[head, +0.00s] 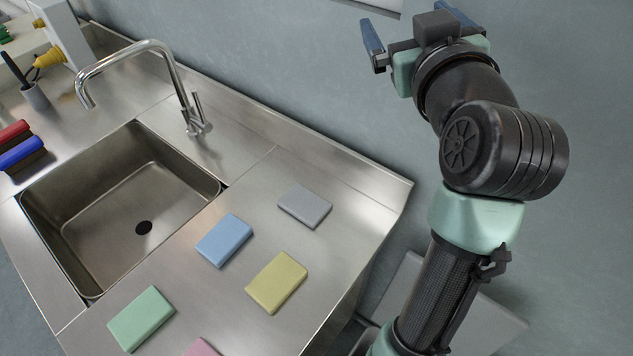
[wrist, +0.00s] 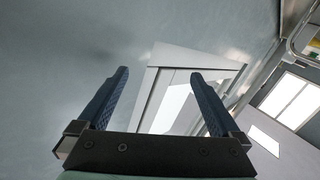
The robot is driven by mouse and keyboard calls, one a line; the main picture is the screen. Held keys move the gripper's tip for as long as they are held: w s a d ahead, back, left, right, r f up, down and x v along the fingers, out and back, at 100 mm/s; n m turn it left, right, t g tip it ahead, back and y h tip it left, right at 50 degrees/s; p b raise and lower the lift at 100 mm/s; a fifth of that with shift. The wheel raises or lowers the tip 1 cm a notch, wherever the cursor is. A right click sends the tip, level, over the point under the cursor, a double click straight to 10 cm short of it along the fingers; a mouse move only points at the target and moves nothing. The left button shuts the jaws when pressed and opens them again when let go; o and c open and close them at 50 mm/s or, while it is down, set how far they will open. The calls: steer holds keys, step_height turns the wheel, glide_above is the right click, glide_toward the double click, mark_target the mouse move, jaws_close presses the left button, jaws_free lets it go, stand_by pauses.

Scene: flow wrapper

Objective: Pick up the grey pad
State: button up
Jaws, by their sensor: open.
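The grey pad (head: 305,206) lies flat on the steel counter (head: 330,262), right of the sink and near the back edge. My gripper (head: 408,20) is raised at the top of the head view, well apart from the pad and beyond the counter's right end. Its two blue fingers are spread with nothing between them. In the wrist view my gripper (wrist: 160,95) also shows open and empty, facing a wall and a bright framed window or panel. The pad is not in the wrist view.
A blue pad (head: 224,240) and a yellow pad (head: 276,282) lie near the grey one, with gaps between them. A green pad (head: 141,318) and a pink pad (head: 201,348) lie nearer the front. The sink (head: 130,205) and tall faucet (head: 165,60) stand left. Brushes (head: 20,153) lie far left.

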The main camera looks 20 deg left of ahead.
step_height(320, 180, down, 18)
steer(key=n+g+y+b, duration=0.2)
steer(key=n+g+b, duration=0.1)
steer(key=g+b, duration=0.15)
steer(key=n+g+y+b, duration=0.4)
steer(key=g+b, duration=0.1)
steer(key=g, duration=0.2)
glide_toward(305, 203)
steer(key=v, duration=0.3)
steer(key=w+v, duration=0.1)
steer(key=v, duration=0.1)
steer(key=shift+d+r, duration=0.2)
steer(key=shift+r, duration=0.15)
steer(key=shift+s+a+f, duration=0.15)
steer(key=shift+s+f, duration=0.05)
steer(key=shift+s, duration=0.05)
steer(key=x, duration=0.8)
steer(key=p+x, duration=0.1)
steer(key=x, duration=0.3)
steer(key=shift+s+a+f, duration=0.15)
steer(key=shift+a+f, duration=0.15)
steer(key=shift+c, duration=0.2)
steer(key=c, duration=1)
